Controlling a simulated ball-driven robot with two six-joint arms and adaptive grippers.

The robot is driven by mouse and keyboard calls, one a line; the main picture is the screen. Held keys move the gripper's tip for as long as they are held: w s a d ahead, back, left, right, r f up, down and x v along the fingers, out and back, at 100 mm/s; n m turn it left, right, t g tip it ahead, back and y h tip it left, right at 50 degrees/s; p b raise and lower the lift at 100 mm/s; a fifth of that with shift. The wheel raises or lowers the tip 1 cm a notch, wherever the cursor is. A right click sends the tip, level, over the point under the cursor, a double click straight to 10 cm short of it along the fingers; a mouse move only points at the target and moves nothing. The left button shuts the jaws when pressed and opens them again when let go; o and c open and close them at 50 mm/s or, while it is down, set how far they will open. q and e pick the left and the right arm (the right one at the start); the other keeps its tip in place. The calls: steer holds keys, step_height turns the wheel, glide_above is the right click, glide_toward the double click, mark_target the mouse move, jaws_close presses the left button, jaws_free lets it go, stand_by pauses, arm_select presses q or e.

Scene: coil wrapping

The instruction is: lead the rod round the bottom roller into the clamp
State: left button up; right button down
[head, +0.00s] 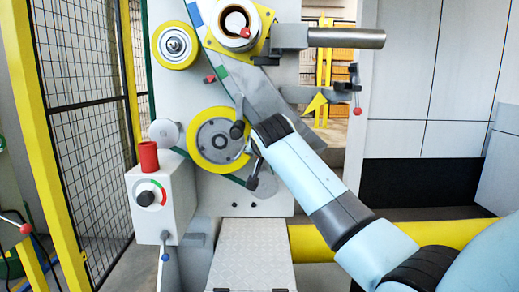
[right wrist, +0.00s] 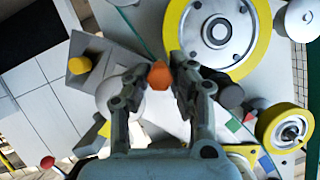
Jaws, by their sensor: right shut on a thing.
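The bottom roller (head: 193,141), a wheel with a yellow rim and grey hub, sits on the grey machine face; it also shows at the top of the right wrist view (right wrist: 215,30). My right gripper (head: 250,157) is at the roller's right edge. In the right wrist view its fingers (right wrist: 159,74) are shut on a small orange piece, which I take as the rod (right wrist: 158,77). A dark green strip runs from behind the roller toward the fingertips. A grey block with a yellow peg (right wrist: 80,65) is beside the gripper; I cannot tell whether it is the clamp. My left gripper is not in view.
A smaller yellow-rimmed roller (head: 176,46) is at the upper left, and a grey horizontal cylinder (head: 347,38) juts out at the upper right. A control box (head: 163,205) with a red cylinder stands lower left. A dark peg (head: 237,130) sticks out close to the gripper.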

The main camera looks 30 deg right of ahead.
stand_by(0.4)
steer(key=d+f, duration=0.1)
steer(key=s+d+f, duration=0.1)
steer(key=d+f, duration=0.1)
steer(key=shift+s+f, duration=0.1)
steer(key=shift+s, duration=0.25)
stand_by(0.6)
steer(key=shift+s+d+p, duration=0.4)
steer(key=shift+s+d, duration=0.1)
steer(key=shift+d, duration=0.25)
steer(key=shift+s+d+p, duration=0.45)
steer(key=shift+d, duration=0.3)
steer(key=shift+s+d+p, duration=0.4)
steer(key=shift+s+d, duration=0.1)
steer(key=shift+d, duration=0.25)
